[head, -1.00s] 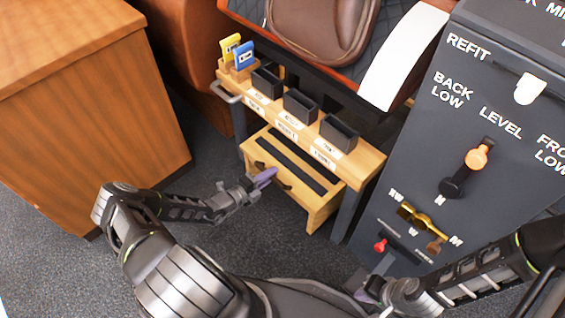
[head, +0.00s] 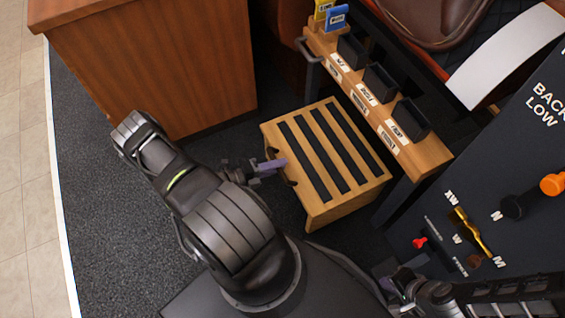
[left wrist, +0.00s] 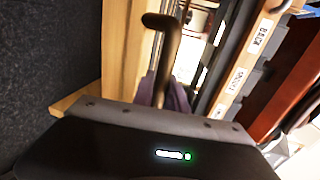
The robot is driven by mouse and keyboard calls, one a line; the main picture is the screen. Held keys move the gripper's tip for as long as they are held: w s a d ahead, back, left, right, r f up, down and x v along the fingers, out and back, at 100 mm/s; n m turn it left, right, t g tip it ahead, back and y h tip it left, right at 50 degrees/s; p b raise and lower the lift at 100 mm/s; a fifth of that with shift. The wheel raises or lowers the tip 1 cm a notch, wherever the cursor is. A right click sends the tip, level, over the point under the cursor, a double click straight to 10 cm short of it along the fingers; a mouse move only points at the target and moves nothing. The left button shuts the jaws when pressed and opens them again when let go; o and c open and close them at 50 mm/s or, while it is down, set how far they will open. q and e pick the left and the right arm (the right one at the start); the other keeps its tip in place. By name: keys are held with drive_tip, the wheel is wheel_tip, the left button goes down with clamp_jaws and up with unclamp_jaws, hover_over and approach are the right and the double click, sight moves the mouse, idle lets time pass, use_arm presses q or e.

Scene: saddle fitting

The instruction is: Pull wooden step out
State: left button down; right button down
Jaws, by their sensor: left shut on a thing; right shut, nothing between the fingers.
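The wooden step (head: 325,155) is a light wood box with several black grip strips on top. In the head view it stands on the dark carpet, extending out from under the narrow shelf. Dark handle posts (head: 290,181) are on its near-left side. My left gripper (head: 279,164) is shut on the step's dark handle (left wrist: 165,55), which also shows in the left wrist view. The fingers are partly hidden there. My right gripper (head: 388,285) is shut and empty at the bottom of the head view, below the dark control panel.
A wooden shelf (head: 425,160) with black bins and labels stands right behind the step. A dark panel (head: 420,210) with levers and knobs is at the right. A wooden cabinet (head: 150,60) stands at the upper left. Carpet (head: 100,235) is clear at the left.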

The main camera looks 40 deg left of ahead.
use_arm(q)
drive_tip(key=c, duration=1.6)
unclamp_jaws()
drive_tip(key=shift+s, duration=0.1)
drive_tip(key=p+v, duration=0.1)
drive_tip(key=v, duration=0.6)
drive_tip(key=shift+s+a, duration=0.15)
drive_tip(key=shift+s, duration=0.15)
drive_tip(key=shift+r, duration=0.1)
